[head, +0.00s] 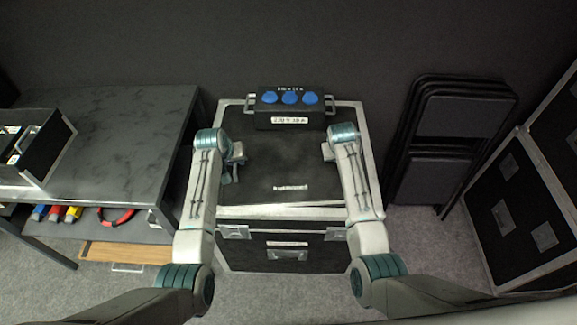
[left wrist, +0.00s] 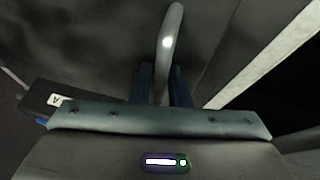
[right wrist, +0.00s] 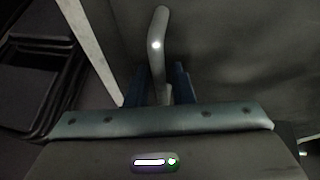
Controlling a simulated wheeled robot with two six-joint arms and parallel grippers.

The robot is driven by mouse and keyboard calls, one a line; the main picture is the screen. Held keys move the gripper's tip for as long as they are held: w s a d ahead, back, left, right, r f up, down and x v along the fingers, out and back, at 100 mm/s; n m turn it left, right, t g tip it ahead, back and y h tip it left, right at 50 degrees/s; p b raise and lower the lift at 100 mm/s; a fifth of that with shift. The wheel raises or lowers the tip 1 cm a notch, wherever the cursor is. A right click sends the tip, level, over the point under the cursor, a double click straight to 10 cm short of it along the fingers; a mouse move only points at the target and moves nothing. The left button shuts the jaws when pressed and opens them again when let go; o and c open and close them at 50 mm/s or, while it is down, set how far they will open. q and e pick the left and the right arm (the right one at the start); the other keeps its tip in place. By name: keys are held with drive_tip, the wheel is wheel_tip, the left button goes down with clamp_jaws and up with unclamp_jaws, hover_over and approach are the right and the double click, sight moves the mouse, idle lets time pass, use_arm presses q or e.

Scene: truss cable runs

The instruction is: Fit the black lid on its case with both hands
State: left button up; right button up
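The black lid (head: 275,165) with a small white label lies over the top of the black, silver-edged case (head: 265,255). Its front edge looks slightly skewed to the case rim; whether it is seated I cannot tell. My left gripper (head: 236,160) is at the lid's left side. In the left wrist view a grey bar handle (left wrist: 170,45) stands between its close-set fingers (left wrist: 162,85). My right gripper (head: 327,151) is at the lid's right side, its fingers (right wrist: 162,85) around a similar handle (right wrist: 156,45). Both look closed on the handles. My forearms hide parts of the lid's sides.
Folded chairs (head: 440,140) and another case (head: 520,210) stand right. Carpet is clear in front.

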use_arm(q)
clamp_jaws()
use_arm(e)
drive_tip(key=c, duration=0.3)
clamp_jaws()
use_arm(q)
drive_tip(key=shift+r, duration=0.1)
use_arm(e)
drive_tip(key=shift+r, duration=0.1)
idle(0.6)
